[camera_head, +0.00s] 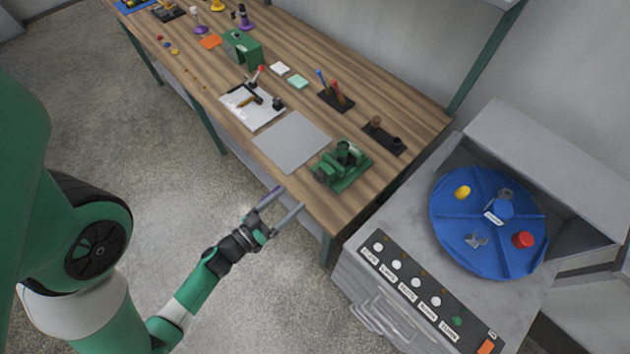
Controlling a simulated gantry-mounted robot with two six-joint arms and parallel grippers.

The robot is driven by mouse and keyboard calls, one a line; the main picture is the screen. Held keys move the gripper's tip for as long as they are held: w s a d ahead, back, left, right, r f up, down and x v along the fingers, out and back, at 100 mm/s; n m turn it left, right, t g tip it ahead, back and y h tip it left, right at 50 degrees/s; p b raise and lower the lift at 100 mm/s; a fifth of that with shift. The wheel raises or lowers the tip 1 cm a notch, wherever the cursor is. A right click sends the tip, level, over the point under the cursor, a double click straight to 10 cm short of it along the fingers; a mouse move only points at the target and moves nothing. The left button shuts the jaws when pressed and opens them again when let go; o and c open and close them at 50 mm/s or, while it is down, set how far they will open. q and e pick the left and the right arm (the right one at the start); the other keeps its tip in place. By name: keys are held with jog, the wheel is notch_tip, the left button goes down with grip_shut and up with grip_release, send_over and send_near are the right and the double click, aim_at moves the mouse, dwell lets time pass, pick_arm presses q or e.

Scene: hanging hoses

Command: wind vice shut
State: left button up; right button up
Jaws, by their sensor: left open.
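The green vice (343,165) stands on its green base at the near right end of the wooden workbench. A round grey-green part shows on its left side; whether its jaws are apart is too small to tell. My left gripper (288,203) is open and empty, in front of the bench's near edge, to the left of and nearer than the vice, and apart from it. My right gripper is not in view.
A grey plate (292,142) lies left of the vice, and a black holder (384,138) is behind it. A white tray (252,107) with tools lies farther left. A grey machine with a blue round turntable (488,222) stands at the right.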

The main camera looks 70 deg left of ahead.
aim_at(317, 179)
pick_arm(q)
jog(key=x, duration=0.1)
jog(key=b+x, duration=0.1)
jog(key=x, duration=0.1)
jog(key=b+x, duration=0.1)
jog(key=shift+w+d+f, duration=0.25)
jog(key=shift+w+f, duration=0.1)
jog(key=shift+w, duration=0.1)
jog(key=x, duration=0.5)
jog(key=shift+w+a+r, duration=0.1)
jog(key=shift+a+r, duration=0.05)
jog(key=shift+a, duration=0.1)
grip_shut()
jog(key=shift+m, duration=0.3)
